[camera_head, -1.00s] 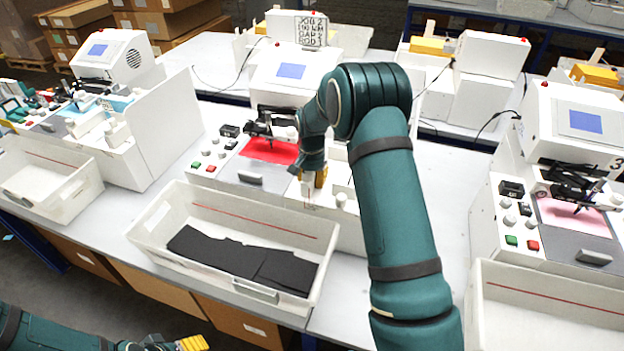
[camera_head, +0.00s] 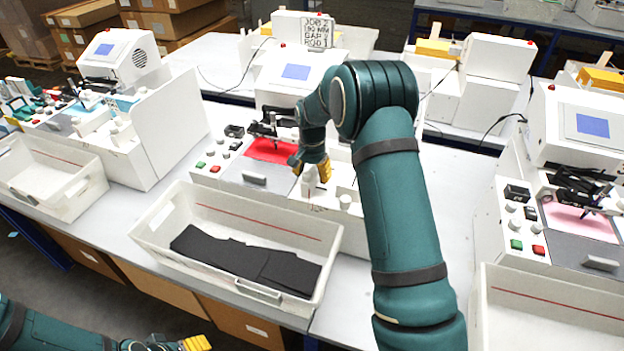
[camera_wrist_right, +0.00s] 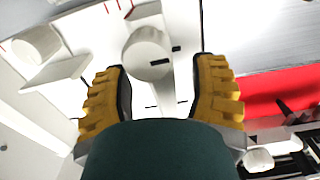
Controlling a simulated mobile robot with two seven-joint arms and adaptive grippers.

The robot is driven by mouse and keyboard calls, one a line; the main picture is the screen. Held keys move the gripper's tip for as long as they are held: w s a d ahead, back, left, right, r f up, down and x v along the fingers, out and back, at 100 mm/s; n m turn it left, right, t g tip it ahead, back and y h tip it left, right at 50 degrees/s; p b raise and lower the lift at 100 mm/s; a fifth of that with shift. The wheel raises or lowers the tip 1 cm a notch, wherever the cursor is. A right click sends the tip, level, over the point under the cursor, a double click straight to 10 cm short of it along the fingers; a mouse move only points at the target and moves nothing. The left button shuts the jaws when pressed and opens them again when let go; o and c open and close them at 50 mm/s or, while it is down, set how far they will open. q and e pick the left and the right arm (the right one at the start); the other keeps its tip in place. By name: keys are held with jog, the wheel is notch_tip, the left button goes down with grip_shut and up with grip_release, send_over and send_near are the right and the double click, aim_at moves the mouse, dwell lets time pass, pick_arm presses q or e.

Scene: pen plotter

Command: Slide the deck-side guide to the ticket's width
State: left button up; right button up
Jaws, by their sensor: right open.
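The ticket (camera_head: 317,32) stands on top of the middle plotter and reads roughly "JOB 2, 90 MM, GAP 2, ROD 1". The middle plotter's deck has a red sheet (camera_head: 270,150) with the pen carriage (camera_head: 268,127) above it. My right gripper (camera_head: 310,168) is open at the deck's right side. In the right wrist view its yellow fingers (camera_wrist_right: 160,95) stand apart on either side of a white knob (camera_wrist_right: 148,52), without visible contact. I cannot tell surely which part is the guide. My left gripper (camera_head: 185,344) is at the bottom edge, partly cut off.
A white bin (camera_head: 180,215) with black pieces stands in front of the middle plotter. Similar plotters stand left (camera_head: 160,135) and right (camera_head: 590,120). Another white knob (camera_wrist_right: 35,45) and an upright white plate (camera_wrist_right: 58,72) are near the right gripper's left finger.

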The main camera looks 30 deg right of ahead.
notch_tip(320, 180, up, 9)
jog(key=shift+r, duration=0.15)
jog(key=shift+s, duration=0.1)
dwell(0.6)
